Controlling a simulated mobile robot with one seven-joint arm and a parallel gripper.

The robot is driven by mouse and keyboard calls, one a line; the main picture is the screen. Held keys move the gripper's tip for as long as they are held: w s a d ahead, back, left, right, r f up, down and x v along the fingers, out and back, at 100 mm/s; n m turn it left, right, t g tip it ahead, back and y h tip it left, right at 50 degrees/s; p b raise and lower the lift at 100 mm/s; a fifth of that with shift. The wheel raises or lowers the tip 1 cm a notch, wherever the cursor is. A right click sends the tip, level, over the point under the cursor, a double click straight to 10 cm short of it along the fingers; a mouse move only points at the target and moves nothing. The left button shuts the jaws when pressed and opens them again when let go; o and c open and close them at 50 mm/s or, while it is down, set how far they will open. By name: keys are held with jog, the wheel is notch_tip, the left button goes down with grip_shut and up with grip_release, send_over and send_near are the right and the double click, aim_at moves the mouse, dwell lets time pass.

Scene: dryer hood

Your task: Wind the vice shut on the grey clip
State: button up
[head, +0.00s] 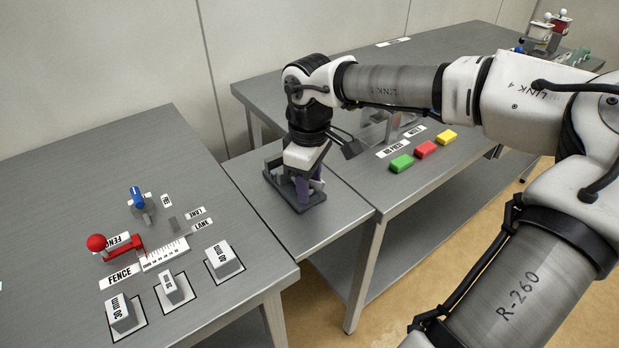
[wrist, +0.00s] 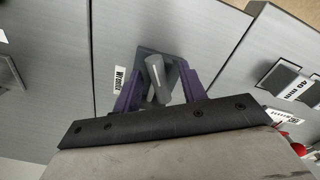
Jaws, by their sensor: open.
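My gripper (head: 303,190) points down over a dark grey holder (head: 318,203) on the narrow middle table. In the wrist view its two purple fingers (wrist: 158,88) are apart, on either side of a grey, rounded upright piece (wrist: 157,72). The piece stands on a dark base (wrist: 180,66) beside a label that seems to begin with "W". I cannot tell whether either finger touches it. My gripper hides much of the holder in the head view. I cannot single out the vice or the grey clip for sure in either view.
The left table holds a red-knobbed lever (head: 97,242), a white ruler (head: 164,253), a blue-topped fixture (head: 138,199) and labelled grey blocks (head: 120,312). Small fixtures (head: 541,35) stand far right.

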jog(key=shift+r+p, duration=1.95)
jog(key=shift+r, duration=1.1)
jog(key=shift+f, duration=0.1)
